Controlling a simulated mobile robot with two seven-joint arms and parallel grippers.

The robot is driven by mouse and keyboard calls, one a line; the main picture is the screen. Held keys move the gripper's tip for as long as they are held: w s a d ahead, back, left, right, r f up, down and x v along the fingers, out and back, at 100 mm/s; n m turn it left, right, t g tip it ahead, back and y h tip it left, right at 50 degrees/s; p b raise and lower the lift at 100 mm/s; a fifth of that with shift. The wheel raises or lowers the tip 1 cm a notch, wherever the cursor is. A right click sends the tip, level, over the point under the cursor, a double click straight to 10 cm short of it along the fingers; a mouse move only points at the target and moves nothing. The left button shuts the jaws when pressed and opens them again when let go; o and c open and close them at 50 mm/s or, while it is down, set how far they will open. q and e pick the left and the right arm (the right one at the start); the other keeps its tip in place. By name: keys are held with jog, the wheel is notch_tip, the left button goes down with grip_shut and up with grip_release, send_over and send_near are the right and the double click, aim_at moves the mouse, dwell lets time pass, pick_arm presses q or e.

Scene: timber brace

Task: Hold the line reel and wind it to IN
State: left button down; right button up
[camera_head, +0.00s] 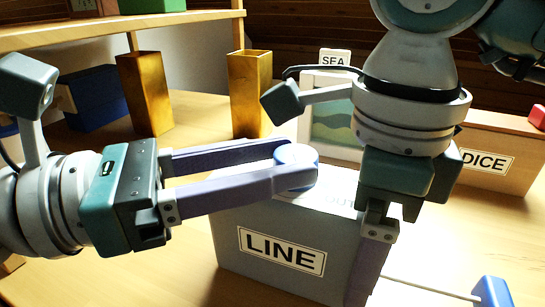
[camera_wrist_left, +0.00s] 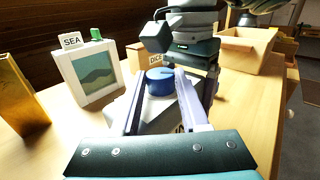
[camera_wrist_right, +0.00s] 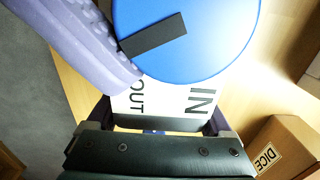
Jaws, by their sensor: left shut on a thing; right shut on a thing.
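The line reel (camera_head: 281,251) is a grey box with a LINE label and a blue round knob (camera_head: 297,157) on top. My left gripper (camera_head: 290,163) is shut on the knob, one finger on each side. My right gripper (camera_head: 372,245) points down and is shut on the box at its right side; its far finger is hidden. In the right wrist view the knob (camera_wrist_right: 215,45) carries a dark bar (camera_wrist_right: 153,36), which points nearer the OUT mark (camera_wrist_right: 137,103) than the IN mark (camera_wrist_right: 200,101). A pale line (camera_head: 430,288) runs from the box to a blue piece (camera_head: 492,291).
A SEA picture frame (camera_head: 333,115) stands behind the reel. Two gold vases (camera_head: 146,95) (camera_head: 249,92) and a blue box (camera_head: 98,98) are at the back left. A DICE box (camera_head: 490,150) is at the right. The table's front right is mostly clear.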

pick_arm(q)
jog(key=m+g, duration=0.1)
jog(key=g, duration=0.1)
jog(key=w+m+g+h, duration=0.1)
jog(key=m+g, duration=0.1)
jog(key=g, duration=0.1)
jog(key=shift+a+m+g+h, duration=0.1)
jog(key=shift+m+g+h, duration=0.2)
jog(key=shift+w+f+m+g, duration=0.1)
jog(key=shift+m+g, duration=0.5)
jog(key=shift+g, duration=0.3)
jog(key=shift+w+f+m+g, duration=0.1)
jog(key=shift+m+g, duration=0.5)
jog(key=shift+g, duration=0.3)
jog(key=shift+m+g, duration=0.3)
jog(key=shift+g, duration=0.2)
jog(key=shift+c, duration=2)
grip_release()
jog(key=shift+r, duration=0.15)
